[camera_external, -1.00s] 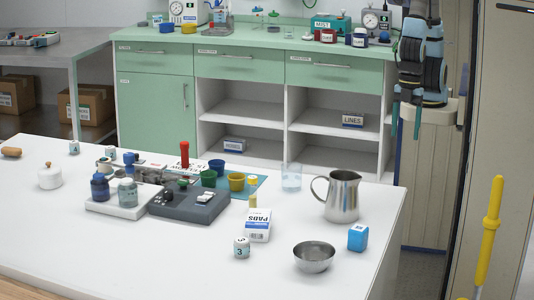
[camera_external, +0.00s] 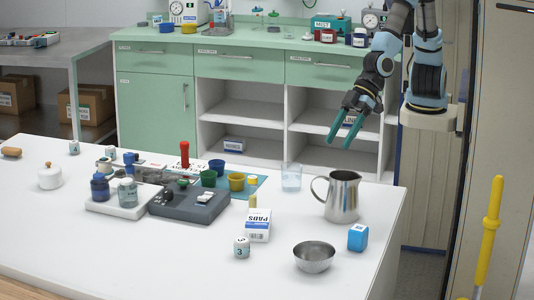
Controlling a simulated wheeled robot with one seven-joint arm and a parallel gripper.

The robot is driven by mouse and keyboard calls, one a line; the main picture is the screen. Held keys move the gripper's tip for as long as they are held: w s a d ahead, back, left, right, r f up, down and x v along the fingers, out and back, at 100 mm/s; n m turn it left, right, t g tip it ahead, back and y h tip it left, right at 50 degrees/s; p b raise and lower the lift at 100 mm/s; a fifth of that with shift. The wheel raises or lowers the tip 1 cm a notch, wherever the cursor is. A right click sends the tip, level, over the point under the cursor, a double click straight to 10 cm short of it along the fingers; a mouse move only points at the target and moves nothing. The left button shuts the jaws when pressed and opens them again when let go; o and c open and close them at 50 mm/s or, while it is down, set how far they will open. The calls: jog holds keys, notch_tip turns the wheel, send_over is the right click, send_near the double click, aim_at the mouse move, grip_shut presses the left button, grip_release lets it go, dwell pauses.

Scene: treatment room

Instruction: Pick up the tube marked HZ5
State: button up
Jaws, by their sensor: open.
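I cannot read the mark HZ5 on anything in view, so I cannot tell which thing is that tube. A small pale yellow upright item (camera_external: 253,201) stands on the white table (camera_external: 130,258) just behind the white PADS box (camera_external: 257,225); it is too small to identify. My gripper (camera_external: 338,144) is at the upper right, its two teal fingers apart and empty. It points down and left, and appears above and beyond the table's far edge, clear of the things on it.
A steel jug (camera_external: 342,198) and a clear glass (camera_external: 291,178) stand at the table's right. A steel bowl (camera_external: 314,257), a blue block (camera_external: 357,238) and a grey device (camera_external: 190,207) are also there. The front left of the table is clear.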

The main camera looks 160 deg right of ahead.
aim_at(251, 182)
jog(key=d+m+h+b, duration=0.1)
jog(key=d+m+h, duration=0.5)
jog(key=d, duration=1.1)
jog(key=shift+n+h, duration=0.7)
jog(key=shift+n, duration=0.2)
jog(key=w+d+f, duration=0.1)
jog(key=f, duration=0.3)
jog(key=w+d+f+p, duration=0.1)
jog(key=f, duration=0.4)
jog(key=w+d+f, duration=0.1)
jog(key=f, duration=0.3)
jog(key=shift+w+d+f+p, duration=0.2)
jog(key=shift+d+f+p, duration=0.1)
jog(key=shift+d, duration=0.05)
jog(key=p+x, duration=0.2)
jog(key=x, duration=0.2)
jog(key=shift+d+p, duration=0.35)
jog(key=shift+d, duration=0.05)
jog(key=shift+w+d+f, duration=0.15)
jog(key=shift+w+d, duration=0.05)
jog(key=shift+w, duration=0.05)
grip_shut()
